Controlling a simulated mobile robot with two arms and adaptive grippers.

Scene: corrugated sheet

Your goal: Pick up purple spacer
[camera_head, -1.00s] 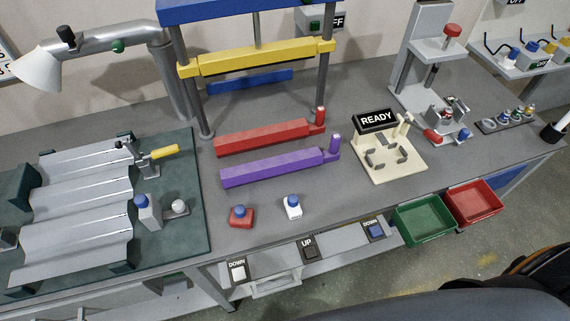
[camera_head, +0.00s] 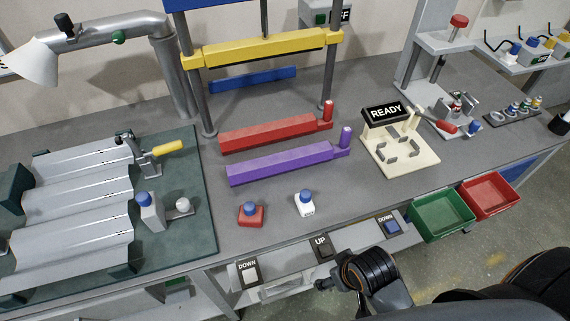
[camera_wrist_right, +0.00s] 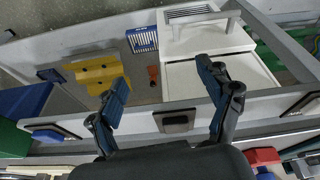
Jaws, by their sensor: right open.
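The purple spacer (camera_head: 284,164) is a long bar with a short upright post at its right end. It lies on the grey bench in the head view, in front of a similar red bar (camera_head: 270,134). My right gripper shows in the wrist view (camera_wrist_right: 168,100) with its two dark fingers spread apart and nothing between them. In the head view my right arm enters at the bottom, near the bench's front edge, well short of the spacer. The spacer is not identifiable in the wrist view. My left gripper is not in view.
A press frame with a yellow beam (camera_head: 258,50) stands behind the bars. A red-based button (camera_head: 250,215) and a white one (camera_head: 305,204) sit in front. The READY fixture (camera_head: 400,152) is to the right. Green (camera_head: 442,216) and red (camera_head: 489,194) bins hang at the front edge.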

